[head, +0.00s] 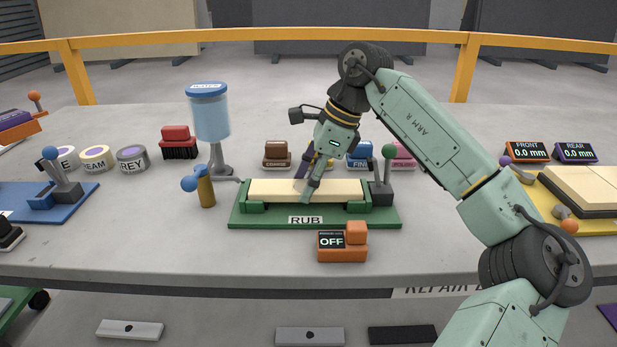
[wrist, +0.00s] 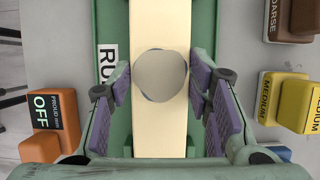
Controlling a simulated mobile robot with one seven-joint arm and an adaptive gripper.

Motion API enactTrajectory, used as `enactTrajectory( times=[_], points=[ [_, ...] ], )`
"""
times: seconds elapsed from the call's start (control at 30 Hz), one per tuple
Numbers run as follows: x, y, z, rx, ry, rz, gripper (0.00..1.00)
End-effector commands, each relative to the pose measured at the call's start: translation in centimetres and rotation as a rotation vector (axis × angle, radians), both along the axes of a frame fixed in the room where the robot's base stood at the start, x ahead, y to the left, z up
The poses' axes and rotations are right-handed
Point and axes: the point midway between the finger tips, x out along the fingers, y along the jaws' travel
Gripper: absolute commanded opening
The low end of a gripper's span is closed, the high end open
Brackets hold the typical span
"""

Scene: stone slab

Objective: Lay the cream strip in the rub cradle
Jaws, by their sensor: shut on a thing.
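The cream strip (head: 265,189) lies lengthwise along the green rub cradle (head: 240,218), level as far as I can see. In the wrist view the strip (wrist: 161,30) runs between the cradle's green walls (wrist: 107,20). My gripper (head: 304,190) is over the middle of the cradle. In the wrist view its purple-padded fingers (wrist: 162,95) are on both long sides of the strip, shut on it. A round grey patch (wrist: 162,76) shows on the strip between the fingers. I cannot tell whether the strip's underside touches the cradle floor.
An orange block marked OFF (head: 342,243) stands in front of the cradle. Coloured blocks (head: 277,155) stand behind. A grey lever (head: 382,185) rises at the cradle's right end.

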Motion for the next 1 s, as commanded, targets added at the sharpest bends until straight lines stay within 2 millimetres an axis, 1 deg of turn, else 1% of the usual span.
enactTrajectory(
  times=[0.17,0.3,0.33,0.6,0.63,0.87,1.0],
  points=[
    [0.01,0.01,0.12,0.001,-0.003,-0.001,0.01],
    [0.00,0.02,-0.30,0.001,-0.002,-0.001,0.01],
    [0.00,0.00,-0.36,0.000,-0.001,0.000,0.46],
    [-0.01,0.00,-0.26,0.000,-0.001,0.000,0.64],
    [-0.01,0.01,-0.26,0.000,-0.001,0.000,0.66],
    [-0.01,0.01,-0.25,0.000,-0.001,0.000,0.66],
    [0.01,-0.04,0.37,0.000,-0.002,-0.001,0.66]
  ],
)
